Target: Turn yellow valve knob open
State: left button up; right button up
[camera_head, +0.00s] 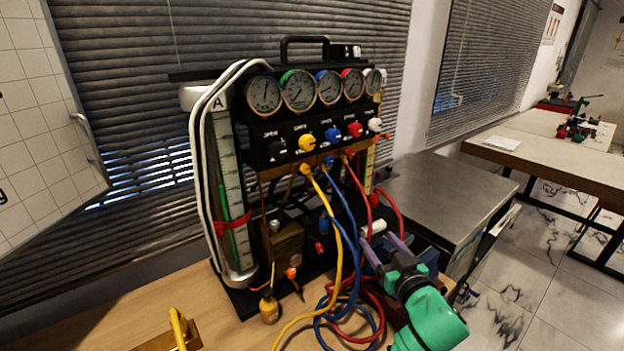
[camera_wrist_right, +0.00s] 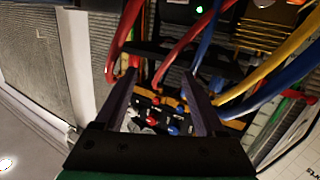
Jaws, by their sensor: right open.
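The yellow valve knob (camera_head: 307,142) is on the black gauge panel (camera_head: 270,152), below the dials, between a black knob and a blue knob (camera_head: 333,135). A yellow hose hangs from a fitting below it. My right gripper (camera_head: 377,241) is open, low and to the right of the knob, in front of the rig's lower right part near the hoses. It is well apart from the knob. In the right wrist view its two fingers (camera_wrist_right: 160,88) stand apart, with small red and blue parts seen between them. I cannot make out the yellow knob there. My left gripper is not in view.
Yellow, blue and red hoses (camera_head: 352,262) loop in front of the rig down to the wooden table (camera_head: 110,315). A yellow-handled thing (camera_head: 179,328) is at the table's front left. A grey metal-topped cabinet (camera_head: 445,195) stands at the right.

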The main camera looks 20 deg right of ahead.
notch_tip(320, 180, up, 8)
jog(key=w+a+n+t+y, duration=0.1)
jog(key=a+n+t+y, duration=0.1)
jog(key=t+y, duration=0.1)
jog(key=n+y+p, duration=0.3)
jog(key=n+y, duration=0.2)
jog(key=y, duration=0.2)
send_near(310, 146)
jog(key=p+x, duration=0.2)
jog(key=x, duration=0.7)
jog(key=shift+w+a, duration=0.1)
jog(key=shift+w, duration=0.25)
grip_shut()
